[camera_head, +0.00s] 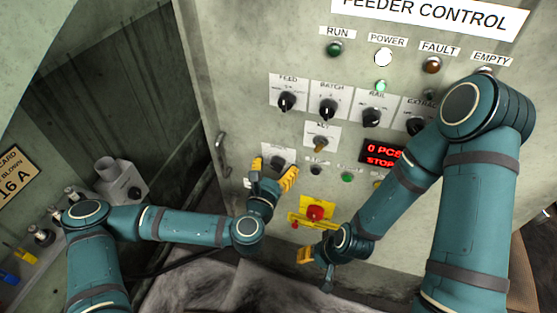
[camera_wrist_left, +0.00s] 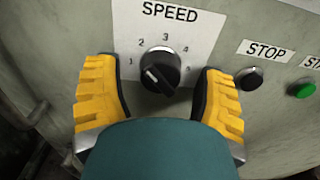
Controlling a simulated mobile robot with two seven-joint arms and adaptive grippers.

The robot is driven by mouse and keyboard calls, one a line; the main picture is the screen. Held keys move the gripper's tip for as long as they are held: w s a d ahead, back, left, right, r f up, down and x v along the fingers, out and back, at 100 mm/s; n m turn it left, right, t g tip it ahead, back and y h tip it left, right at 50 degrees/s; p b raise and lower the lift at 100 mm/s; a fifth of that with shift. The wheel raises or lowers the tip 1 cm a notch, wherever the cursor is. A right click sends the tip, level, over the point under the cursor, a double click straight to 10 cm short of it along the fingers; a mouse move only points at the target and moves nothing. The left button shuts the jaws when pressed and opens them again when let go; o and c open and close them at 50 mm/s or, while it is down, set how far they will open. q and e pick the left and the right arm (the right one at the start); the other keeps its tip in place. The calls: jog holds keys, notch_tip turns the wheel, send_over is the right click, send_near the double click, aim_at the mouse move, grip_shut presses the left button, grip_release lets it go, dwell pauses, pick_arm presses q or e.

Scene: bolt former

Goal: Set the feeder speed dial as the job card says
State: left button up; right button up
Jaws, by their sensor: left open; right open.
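The speed dial (camera_wrist_left: 160,70) is a black round knob on a white plate marked SPEED, with numbers 1 to 5 around it. Its white pointer line lies on the left side of the knob, toward the 1. The dial (camera_head: 278,161) also shows in the head view, low on the panel. My left gripper (camera_wrist_left: 160,100) is open, its yellow fingers on either side of the dial and apart from it. In the head view my left gripper (camera_head: 273,172) is just below the dial. My right gripper (camera_head: 315,266) is open and empty below the yellow plate. I see no legible job card.
The feeder control panel (camera_head: 240,70) has several other knobs, a key switch (camera_head: 320,142) and a red display (camera_head: 383,153) reading 0 PCS, STOP. A red mushroom button (camera_head: 315,213) on a yellow plate sits near both grippers. The STOP button (camera_wrist_left: 249,79) is right of the dial.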

pick_arm(q)
grip_shut()
jog(key=shift+m, duration=0.4)
jog(key=m+p, duration=0.2)
jog(key=m, duration=0.1)
jog(key=shift+a+r+m, duration=0.1)
jog(key=shift+r+m, duration=0.05)
jog(key=shift+m, duration=0.25)
jog(key=m+p, duration=0.1)
jog(key=m, duration=0.3)
jog(key=shift+m+p, duration=0.3)
jog(key=shift+p, duration=0.1)
jog(key=m+p, duration=0.1)
jog(key=m, duration=0.7)
jog(key=shift+w+m, duration=0.1)
jog(key=shift+m, duration=0.3)
